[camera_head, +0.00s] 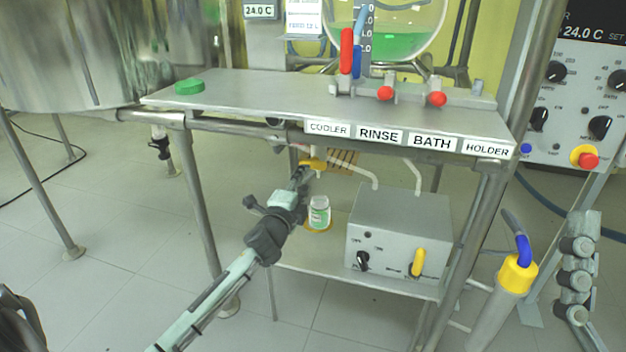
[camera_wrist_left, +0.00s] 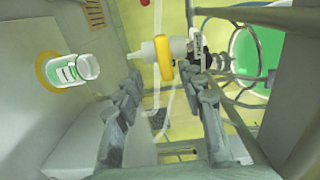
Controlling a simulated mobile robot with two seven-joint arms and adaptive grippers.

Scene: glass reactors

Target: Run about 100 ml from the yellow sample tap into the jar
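The yellow sample tap (camera_head: 313,163) hangs under the front of the steel bench. In the left wrist view its yellow handle (camera_wrist_left: 163,58) shows on a white body. My left gripper (camera_head: 300,178) is close to the tap in the head view. In the left wrist view my left gripper (camera_wrist_left: 165,82) is open, its fingers on either side of the handle; I cannot tell if they touch it. The glass jar (camera_head: 319,212) stands upright on a yellow disc on the lower shelf, below the tap. The jar (camera_wrist_left: 78,69) shows green and white; I cannot tell liquid from label.
A green cap (camera_head: 189,87) lies on the bench top (camera_head: 250,88). A grey box (camera_head: 400,238) with a yellow handle (camera_head: 418,262) stands right of the jar. A glass vessel with green liquid (camera_head: 395,43) is above. A steel bench leg (camera_head: 203,200) stands left.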

